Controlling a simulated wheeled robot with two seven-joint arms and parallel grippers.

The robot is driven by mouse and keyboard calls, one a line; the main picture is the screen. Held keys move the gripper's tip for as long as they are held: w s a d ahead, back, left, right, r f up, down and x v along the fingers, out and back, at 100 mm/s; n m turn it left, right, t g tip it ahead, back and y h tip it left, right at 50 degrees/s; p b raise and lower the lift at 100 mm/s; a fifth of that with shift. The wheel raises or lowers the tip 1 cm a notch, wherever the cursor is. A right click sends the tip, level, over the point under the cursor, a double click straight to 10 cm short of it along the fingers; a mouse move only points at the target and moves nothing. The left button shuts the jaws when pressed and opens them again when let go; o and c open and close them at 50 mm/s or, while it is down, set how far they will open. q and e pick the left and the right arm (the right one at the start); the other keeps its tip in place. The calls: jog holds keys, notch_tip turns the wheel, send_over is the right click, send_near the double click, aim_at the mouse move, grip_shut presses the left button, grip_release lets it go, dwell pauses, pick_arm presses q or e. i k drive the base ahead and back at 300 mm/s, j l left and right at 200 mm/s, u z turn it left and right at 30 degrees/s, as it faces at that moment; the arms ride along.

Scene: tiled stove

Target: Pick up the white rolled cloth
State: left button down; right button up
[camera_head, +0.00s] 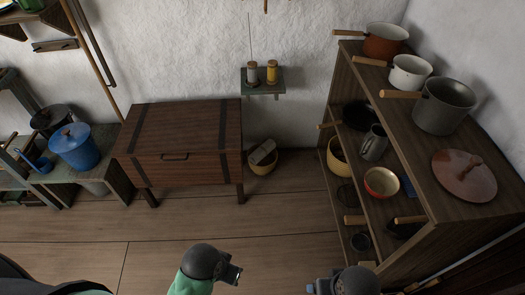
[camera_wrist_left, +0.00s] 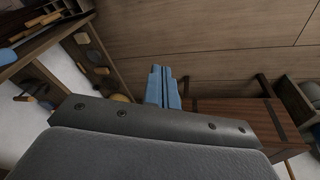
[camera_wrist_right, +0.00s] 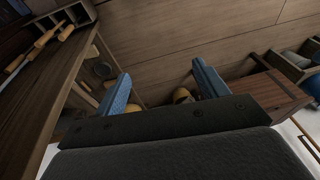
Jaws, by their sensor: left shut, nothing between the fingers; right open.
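The basket stands between the wooden chest and the shelf.
A dark wooden chest (camera_head: 185,145) stands left of the basket. A shelf (camera_head: 405,140) with pots, bowls and jutting handles stands on the right. A small wall shelf (camera_head: 263,86) with two jars hangs above the basket. The floor (camera_head: 270,220) in front is clear.

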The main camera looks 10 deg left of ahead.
aim_at(264, 149)
jog(key=i+z, duration=0.2)
jog(key=i, duration=0.25)
jog(key=i+j+z, duration=0.2)
jog(key=i, duration=0.25)
jog(key=i+j+z, duration=0.25)
jog(key=i, duration=0.2)
jog(key=i+j, duration=0.2)
